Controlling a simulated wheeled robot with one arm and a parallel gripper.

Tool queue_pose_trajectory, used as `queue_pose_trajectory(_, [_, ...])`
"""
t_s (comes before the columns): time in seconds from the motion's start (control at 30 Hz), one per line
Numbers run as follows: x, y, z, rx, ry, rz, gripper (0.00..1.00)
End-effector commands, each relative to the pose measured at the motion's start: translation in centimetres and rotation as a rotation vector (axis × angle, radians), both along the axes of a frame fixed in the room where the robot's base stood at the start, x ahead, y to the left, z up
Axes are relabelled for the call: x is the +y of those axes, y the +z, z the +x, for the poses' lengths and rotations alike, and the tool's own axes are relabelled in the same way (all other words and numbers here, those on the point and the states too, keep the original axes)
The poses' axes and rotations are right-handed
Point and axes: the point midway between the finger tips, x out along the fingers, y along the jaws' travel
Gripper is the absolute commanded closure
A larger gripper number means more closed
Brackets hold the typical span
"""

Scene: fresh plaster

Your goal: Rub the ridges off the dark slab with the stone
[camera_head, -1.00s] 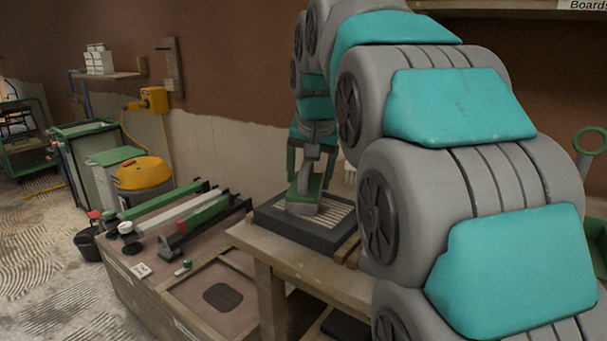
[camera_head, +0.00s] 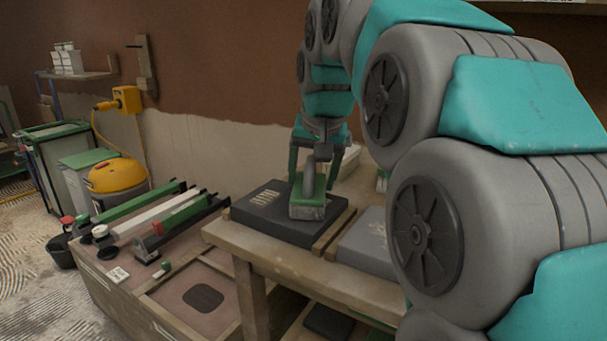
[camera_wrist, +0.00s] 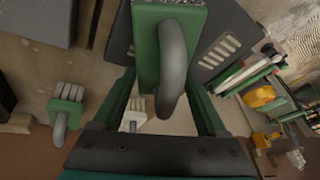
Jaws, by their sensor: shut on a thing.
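The dark slab (camera_head: 265,228) lies on the wooden bench. Pale ridges (camera_head: 265,197) show on its upper left part; the rest of its top in view looks plain dark. The stone (camera_head: 307,211) is a grey block under a green backing with a grey loop handle. My gripper (camera_head: 318,160) is shut on the handle and holds the stone at the slab's right part, seemingly on its top. In the wrist view the handle (camera_wrist: 172,60) stands between my fingers, and a few ridges (camera_wrist: 218,48) show beyond the stone. The area under the stone is hidden.
A grey slab (camera_head: 368,245) lies on the bench to the right, past a wooden strip. Another green-backed tool with a handle (camera_wrist: 66,112) shows at left in the wrist view. A low table with long green and white bars (camera_head: 150,215) stands left of the bench.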

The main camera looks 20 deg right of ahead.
Motion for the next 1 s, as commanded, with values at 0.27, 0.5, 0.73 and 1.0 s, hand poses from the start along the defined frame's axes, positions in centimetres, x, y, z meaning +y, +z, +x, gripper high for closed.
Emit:
queue_pose_trajectory(0.27, [-0.8, -0.1, -1.1, 0.003, -0.003, 0.001, 1.00])
queue_pose_trajectory(0.5, [-1.8, 0.2, -2.5, 0.000, -0.001, -0.001, 1.00])
queue_pose_trajectory(0.73, [-2.0, -0.1, -2.8, 0.000, -0.001, 0.000, 1.00])
queue_pose_trajectory(1.0, [-1.3, -0.2, -1.8, 0.002, 0.001, 0.000, 1.00])
